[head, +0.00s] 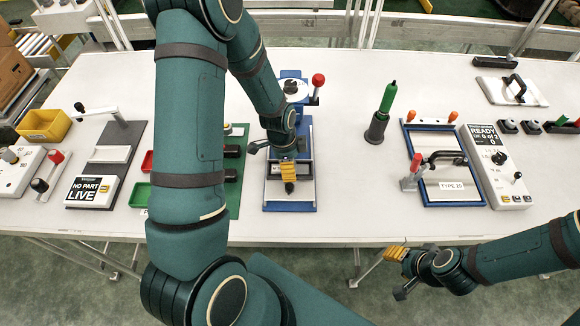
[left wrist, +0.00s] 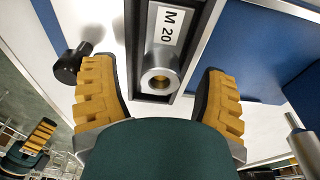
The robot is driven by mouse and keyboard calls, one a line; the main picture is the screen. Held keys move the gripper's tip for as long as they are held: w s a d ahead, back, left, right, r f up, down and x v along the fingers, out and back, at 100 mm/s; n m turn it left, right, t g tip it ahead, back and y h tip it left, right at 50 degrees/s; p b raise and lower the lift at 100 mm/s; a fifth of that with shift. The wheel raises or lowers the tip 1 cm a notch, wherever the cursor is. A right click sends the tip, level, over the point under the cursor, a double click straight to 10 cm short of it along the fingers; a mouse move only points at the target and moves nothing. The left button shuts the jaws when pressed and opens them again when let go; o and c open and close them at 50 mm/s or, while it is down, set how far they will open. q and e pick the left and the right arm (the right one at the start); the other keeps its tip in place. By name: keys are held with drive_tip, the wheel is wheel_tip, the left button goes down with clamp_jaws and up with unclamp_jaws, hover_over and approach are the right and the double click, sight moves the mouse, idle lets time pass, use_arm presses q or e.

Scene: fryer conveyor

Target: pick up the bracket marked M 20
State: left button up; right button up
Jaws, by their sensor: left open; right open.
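The bracket marked M 20 (left wrist: 161,62) is a grey metal piece with a white label and a round bore, lying in a dark channel in the left wrist view. My left gripper (left wrist: 160,78) is open, with one yellow finger on each side of the bracket and gaps between. In the head view my left gripper (head: 288,172) is over the blue-framed fixture (head: 290,207) and hides most of the bracket. My right gripper (head: 398,268) is open and empty, off the table's front edge at the lower right.
A red-knobbed lever (head: 318,80) stands at the fixture's back. A green-topped tool (head: 385,112) stands to its right, then a blue-framed TYPE 20 tray (head: 445,201) and a READY panel (head: 494,165). A NO PART panel (head: 92,192) lies left.

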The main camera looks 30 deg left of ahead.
use_arm(q)
clamp_jaws()
